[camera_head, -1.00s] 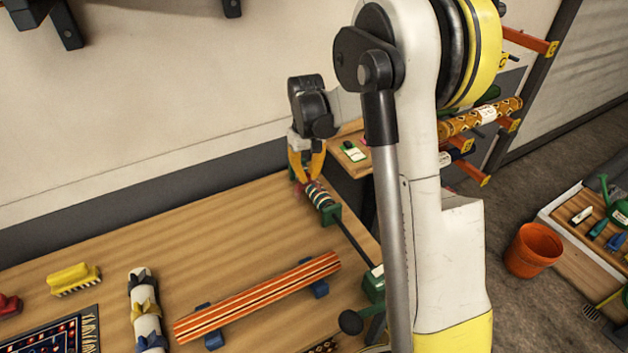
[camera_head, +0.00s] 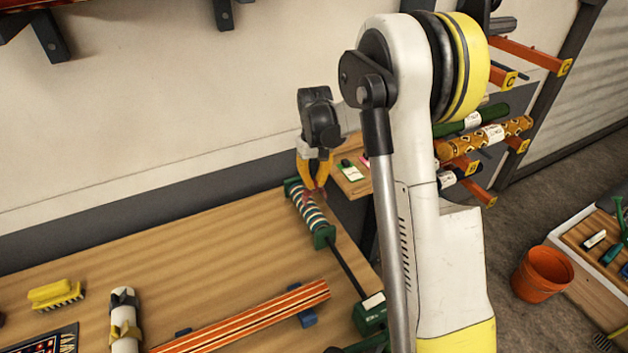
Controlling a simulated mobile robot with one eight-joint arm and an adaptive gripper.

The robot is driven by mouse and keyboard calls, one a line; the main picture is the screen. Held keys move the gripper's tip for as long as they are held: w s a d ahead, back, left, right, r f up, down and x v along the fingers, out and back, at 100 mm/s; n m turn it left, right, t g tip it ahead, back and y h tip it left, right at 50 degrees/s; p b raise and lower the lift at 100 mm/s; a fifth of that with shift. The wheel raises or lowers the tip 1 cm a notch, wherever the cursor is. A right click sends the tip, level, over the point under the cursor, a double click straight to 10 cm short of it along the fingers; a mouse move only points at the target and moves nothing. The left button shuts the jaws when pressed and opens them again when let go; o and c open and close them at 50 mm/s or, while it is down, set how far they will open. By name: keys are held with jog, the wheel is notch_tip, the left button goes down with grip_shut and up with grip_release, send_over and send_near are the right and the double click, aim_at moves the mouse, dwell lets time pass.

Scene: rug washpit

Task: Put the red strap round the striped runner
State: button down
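The striped runner (camera_head: 245,320), a long roll with orange, white and dark stripes, lies across blue supports on the wooden table; its near left end is cut off by the frame. Beyond it, a rod with pale and dark rings (camera_head: 311,214) sits between green end blocks. My gripper (camera_head: 314,188) points down at the far end of this rod, its orange fingers close together at the tips. A small reddish patch (camera_head: 307,195) shows at the fingertips; it may be the red strap, but I cannot tell whether it is held.
A white roll (camera_head: 124,318) with dark and yellow bands and a yellow brush (camera_head: 55,294) lie at left. A green box (camera_head: 371,313) joins the ringed rod by a dark bar. The table (camera_head: 200,250) is clear between brush and rod. An orange bucket (camera_head: 542,273) stands on the floor.

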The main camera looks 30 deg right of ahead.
jog(key=b, duration=0.3)
send_over(315, 213)
notch_tip(315, 213, down, 5)
jog(key=shift+w+a, duration=0.1)
jog(key=shift+f+b, duration=2)
jog(key=shift+f, duration=0.6)
jog(key=c, duration=1.5)
grip_release()
jog(key=shift+c, duration=0.2)
jog(key=shift+r, duration=0.15)
